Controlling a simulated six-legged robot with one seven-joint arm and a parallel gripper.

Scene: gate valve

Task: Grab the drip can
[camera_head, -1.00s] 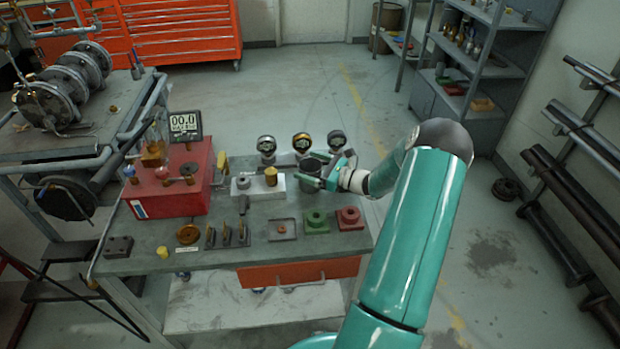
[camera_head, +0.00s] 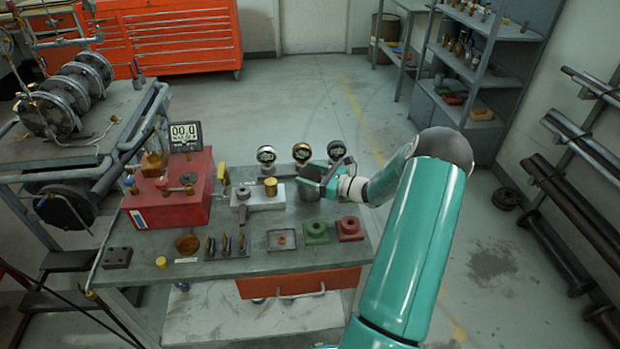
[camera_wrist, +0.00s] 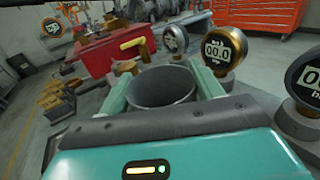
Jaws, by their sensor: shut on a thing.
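The drip can is a dark grey, open-topped cup (camera_head: 312,207) at the right back part of the workbench, in front of the gauges. My gripper (camera_head: 318,182) reaches it from the right and is shut on it. In the wrist view the can (camera_wrist: 163,88) sits between the two teal fingers of my gripper (camera_wrist: 160,92), its round mouth facing up and empty as far as I see. The fingers hide part of the can in the head view. I cannot tell whether its base touches the bench.
Three round gauges (camera_head: 302,152) stand just behind the can. A white block with a brass knob (camera_head: 270,187) is to its left. A red box (camera_head: 168,200) stands further left.

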